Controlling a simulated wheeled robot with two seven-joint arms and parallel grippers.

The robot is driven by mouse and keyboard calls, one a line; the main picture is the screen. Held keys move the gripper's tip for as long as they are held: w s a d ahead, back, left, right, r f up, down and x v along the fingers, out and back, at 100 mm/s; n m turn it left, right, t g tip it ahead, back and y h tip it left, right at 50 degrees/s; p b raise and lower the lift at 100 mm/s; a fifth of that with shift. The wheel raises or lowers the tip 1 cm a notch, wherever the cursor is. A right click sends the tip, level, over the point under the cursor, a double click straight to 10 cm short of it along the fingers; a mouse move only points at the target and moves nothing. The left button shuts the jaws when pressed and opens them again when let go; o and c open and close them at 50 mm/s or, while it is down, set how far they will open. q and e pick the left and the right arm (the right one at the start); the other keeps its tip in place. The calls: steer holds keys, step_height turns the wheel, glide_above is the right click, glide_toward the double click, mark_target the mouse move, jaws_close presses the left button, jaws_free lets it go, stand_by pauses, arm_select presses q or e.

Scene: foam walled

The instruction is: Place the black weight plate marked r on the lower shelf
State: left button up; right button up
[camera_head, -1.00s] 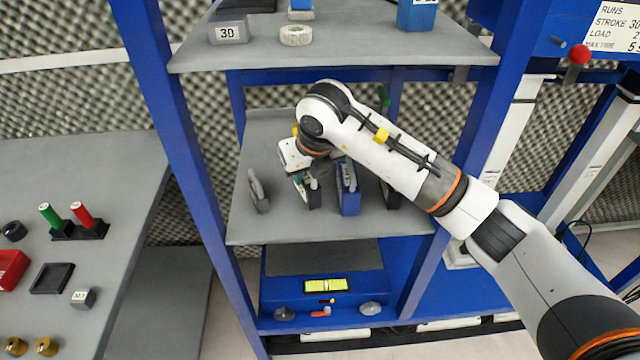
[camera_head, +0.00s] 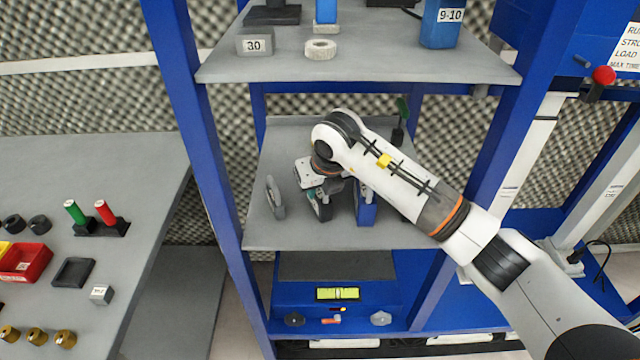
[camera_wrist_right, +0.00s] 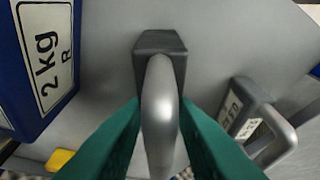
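My right gripper (camera_wrist_right: 160,122) has green fingertips on both sides of a grey bar handle. The fingers look shut on the handle, with no clear gap. The handle belongs to a dark weight (camera_wrist_right: 160,44), which shows in the head view (camera_head: 320,205) at the lower shelf (camera_head: 300,237), partly hidden by my wrist. I cannot read a mark on it, nor tell whether it touches the shelf. A blue weight (camera_wrist_right: 38,65) labelled "2 kg R" stands beside it; it also shows in the head view (camera_head: 366,212). My left gripper is not in view.
A grey handled weight (camera_wrist_right: 250,115) with a label stands on the other side, left in the head view (camera_head: 276,197). Blue posts (camera_head: 205,150) and the upper shelf (camera_head: 360,68) frame the space. The shelf's front strip is clear. A side table (camera_head: 60,160) holds small parts.

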steer(key=o, duration=0.4)
steer(key=shift+o, duration=0.2)
steer(key=shift+r, duration=0.25)
steer(key=v, duration=0.4)
steer(key=shift+s+d+r+b, duration=0.1)
steer(key=shift+s+r+b, duration=0.05)
steer(key=shift+r+b, duration=0.15)
steer(key=s+d+b, duration=0.2)
steer(key=s+d, duration=0.2)
steer(key=s, duration=0.7)
steer(key=shift+s+d, duration=0.15)
steer(key=shift+d, duration=0.15)
